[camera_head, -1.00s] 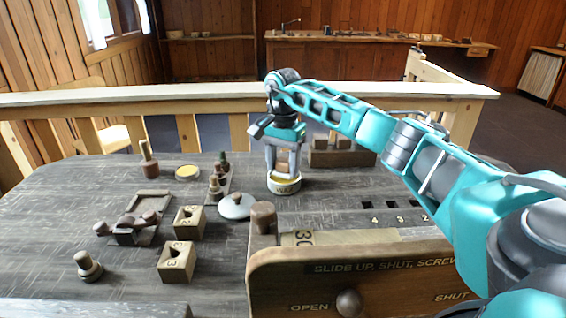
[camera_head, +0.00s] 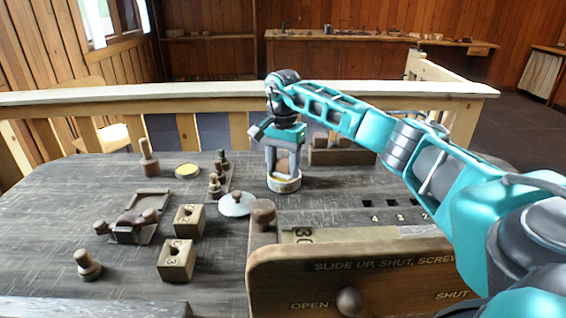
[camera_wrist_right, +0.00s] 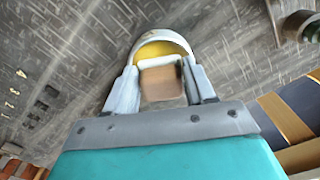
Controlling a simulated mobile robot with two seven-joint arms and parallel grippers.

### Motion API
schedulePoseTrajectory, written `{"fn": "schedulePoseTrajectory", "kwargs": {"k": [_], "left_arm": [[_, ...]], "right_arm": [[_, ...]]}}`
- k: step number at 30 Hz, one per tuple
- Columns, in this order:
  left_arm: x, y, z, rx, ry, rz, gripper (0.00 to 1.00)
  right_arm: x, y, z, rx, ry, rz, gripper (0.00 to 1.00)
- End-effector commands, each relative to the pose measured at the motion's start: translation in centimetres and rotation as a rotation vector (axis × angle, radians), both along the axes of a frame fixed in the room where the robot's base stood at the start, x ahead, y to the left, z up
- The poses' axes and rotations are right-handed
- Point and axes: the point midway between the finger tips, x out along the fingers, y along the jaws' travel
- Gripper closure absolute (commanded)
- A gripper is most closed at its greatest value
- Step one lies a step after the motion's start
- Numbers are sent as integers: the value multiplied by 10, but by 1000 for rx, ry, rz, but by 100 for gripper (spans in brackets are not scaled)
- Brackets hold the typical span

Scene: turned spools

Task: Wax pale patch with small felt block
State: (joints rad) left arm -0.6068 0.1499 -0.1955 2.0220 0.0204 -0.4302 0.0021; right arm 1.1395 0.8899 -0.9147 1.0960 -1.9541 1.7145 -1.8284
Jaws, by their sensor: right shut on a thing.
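My right gripper (camera_head: 283,162) is shut on a small tan-brown block (camera_wrist_right: 162,80), which fits the felt block. It points down over a round pale tin (camera_head: 284,184) with a dark label on its side. In the right wrist view the tin (camera_wrist_right: 134,41) shows yellow wax inside, and the block is over or in its mouth. I cannot tell whether the block touches the wax. A pale patch (camera_head: 413,230) shows on the grey wood right of the tin, partly cut off by the wooden front board. My left gripper is not in view.
A wooden board with lettering and a knob (camera_head: 349,301) stands in front. A white domed lid (camera_head: 237,204), two numbered wooden blocks (camera_head: 188,221), a yellow-topped disc (camera_head: 187,170) and turned pieces stand left. A wooden rack (camera_head: 342,156) stands behind the tin.

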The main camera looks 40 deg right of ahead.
Motion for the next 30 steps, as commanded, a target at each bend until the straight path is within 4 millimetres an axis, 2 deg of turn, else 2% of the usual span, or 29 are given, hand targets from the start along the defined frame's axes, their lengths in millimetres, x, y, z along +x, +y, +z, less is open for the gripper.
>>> {"fn": "schedulePoseTrajectory", "kwargs": {"k": [30], "left_arm": [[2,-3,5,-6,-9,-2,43]], "right_arm": [[0,0,-4,0,1,0,70]]}}
